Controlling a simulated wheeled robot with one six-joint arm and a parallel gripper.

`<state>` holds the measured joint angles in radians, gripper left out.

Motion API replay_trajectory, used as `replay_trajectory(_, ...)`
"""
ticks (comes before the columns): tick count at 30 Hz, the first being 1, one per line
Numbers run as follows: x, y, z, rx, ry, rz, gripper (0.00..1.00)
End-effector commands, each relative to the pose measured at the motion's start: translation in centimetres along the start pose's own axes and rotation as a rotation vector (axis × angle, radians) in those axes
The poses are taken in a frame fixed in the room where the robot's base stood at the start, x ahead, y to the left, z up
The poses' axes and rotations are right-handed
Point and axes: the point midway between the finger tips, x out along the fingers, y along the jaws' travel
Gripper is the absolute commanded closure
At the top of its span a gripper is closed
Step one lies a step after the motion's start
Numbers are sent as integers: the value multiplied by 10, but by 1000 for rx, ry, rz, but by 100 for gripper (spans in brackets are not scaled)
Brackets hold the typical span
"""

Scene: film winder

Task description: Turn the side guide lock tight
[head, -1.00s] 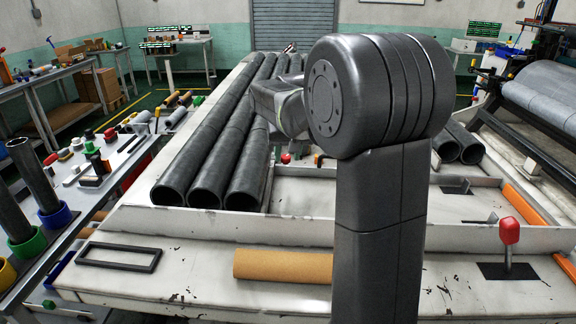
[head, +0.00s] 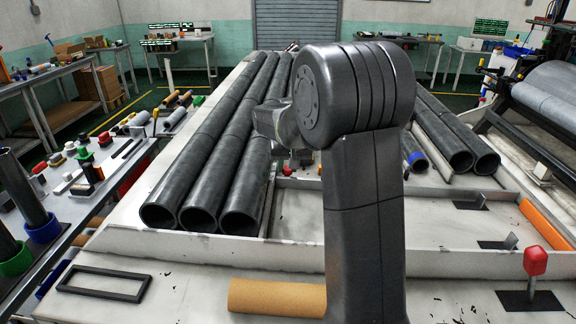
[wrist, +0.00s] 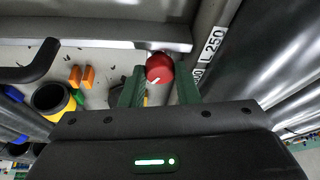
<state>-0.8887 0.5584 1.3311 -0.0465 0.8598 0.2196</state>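A round red knob (wrist: 160,67) with a small white mark, which looks like the side guide lock, shows in the wrist view beside a metal rail. My gripper (wrist: 160,82) has its two green fingers apart, one on each side of the knob. The knob appears at or just beyond the fingertips, with a small gap on each side, and I see no clear contact. In the head view my arm hides most of the gripper and the knob cannot be told for certain there.
A "250" scale label (wrist: 215,40) lies right of the knob, near large grey rolls. A black handle (wrist: 30,65) and orange blocks (wrist: 82,76) lie left. In the head view, long dark tubes (head: 205,150) fill the table's left, and a red-topped lever (head: 535,262) stands front right.

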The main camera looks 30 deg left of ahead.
Motion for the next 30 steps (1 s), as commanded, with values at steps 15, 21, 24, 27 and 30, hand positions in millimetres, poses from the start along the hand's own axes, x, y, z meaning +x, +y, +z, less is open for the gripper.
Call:
replay_trajectory(15,0,-2,0,165,2,68,94)
replay_trajectory(21,0,-3,-1,313,2,127,94)
replay_trajectory(24,0,-4,-1,382,2,155,94)
replay_trajectory(27,0,-4,-2,445,3,180,94)
replay_trajectory(30,0,-4,-2,500,4,202,94)
